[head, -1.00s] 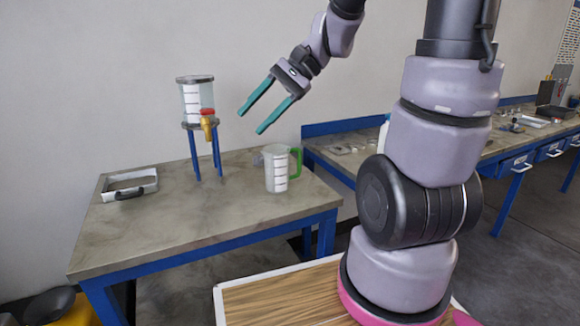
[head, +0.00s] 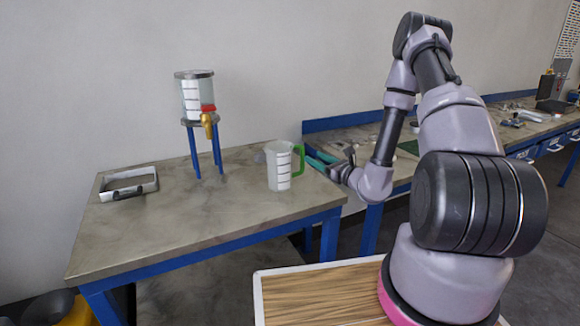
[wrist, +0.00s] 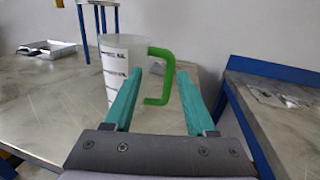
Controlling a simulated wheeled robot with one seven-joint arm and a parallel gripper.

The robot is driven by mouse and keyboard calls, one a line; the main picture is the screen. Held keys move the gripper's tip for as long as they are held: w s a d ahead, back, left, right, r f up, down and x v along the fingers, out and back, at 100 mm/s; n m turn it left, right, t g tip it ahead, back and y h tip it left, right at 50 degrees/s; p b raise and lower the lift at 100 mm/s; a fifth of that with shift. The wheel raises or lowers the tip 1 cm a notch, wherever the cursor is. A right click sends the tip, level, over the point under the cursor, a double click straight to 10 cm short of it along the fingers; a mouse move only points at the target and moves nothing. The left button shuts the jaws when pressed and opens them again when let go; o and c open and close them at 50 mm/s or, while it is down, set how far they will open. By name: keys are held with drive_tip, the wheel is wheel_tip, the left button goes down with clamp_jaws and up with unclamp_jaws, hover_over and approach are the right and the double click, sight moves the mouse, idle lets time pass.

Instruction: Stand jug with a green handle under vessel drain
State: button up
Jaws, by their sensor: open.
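The jug (head: 280,167) is translucent white with dark graduation marks and stands upright on the near table. Its green handle (head: 300,158) points right in the head view. The vessel (head: 195,97) is a clear flanged cylinder on blue legs, with a brass drain tap (head: 208,121) and red lever on its front, left of the jug. My gripper (head: 318,162) is beside the jug's handle side. In the wrist view its teal fingers (wrist: 157,95) are open, with the jug (wrist: 115,70) ahead and the green handle (wrist: 164,75) between the fingertips. I cannot tell whether they touch.
A metal tray with a black handle (head: 129,186) lies at the table's left. The table top (head: 190,215) is clear in front of the vessel and jug. A second blue-framed bench (head: 345,150) with small items stands behind to the right.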

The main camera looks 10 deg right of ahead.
sight(304, 152)
drive_tip(key=shift+m+h, duration=0.5)
drive_tip(key=shift+h, duration=0.1)
drive_tip(key=x, duration=0.3)
drive_tip(key=d+x, duration=0.1)
drive_tip(key=x, duration=0.6)
drive_tip(key=shift+w+d+f, duration=0.15)
drive_tip(key=shift+w+f, duration=0.25)
drive_tip(key=shift+w, duration=0.05)
clamp_jaws()
